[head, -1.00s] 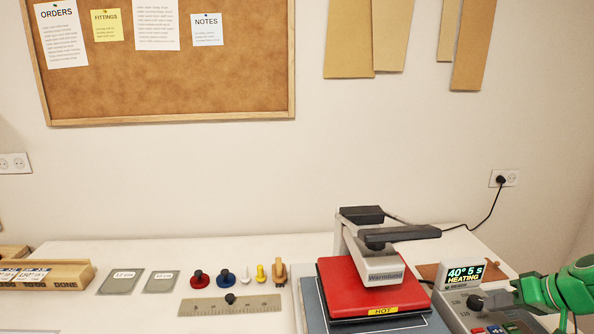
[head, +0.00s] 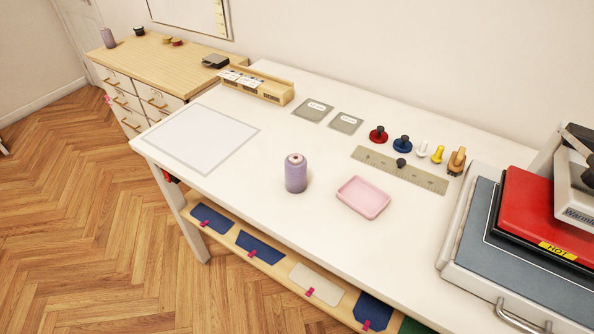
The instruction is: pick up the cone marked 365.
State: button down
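A lilac thread cone (head: 296,174) stands upright on the white worktable (head: 262,223), left of a pink tray. A second, similar cone (head: 108,38) in a greyish purple stands on the wooden drawer cabinet at the far left. No number can be read on either cone, so I cannot tell which is marked 365. My gripper is out of view.
The pink tray (head: 363,197) is empty. A hot press (head: 548,212) with a red top labelled HOT fills the right end. A metal ruler (head: 400,170), knobbed pieces and a wooden card holder (head: 258,86) line the back. The drawer cabinet (head: 150,60) stands beyond the table.

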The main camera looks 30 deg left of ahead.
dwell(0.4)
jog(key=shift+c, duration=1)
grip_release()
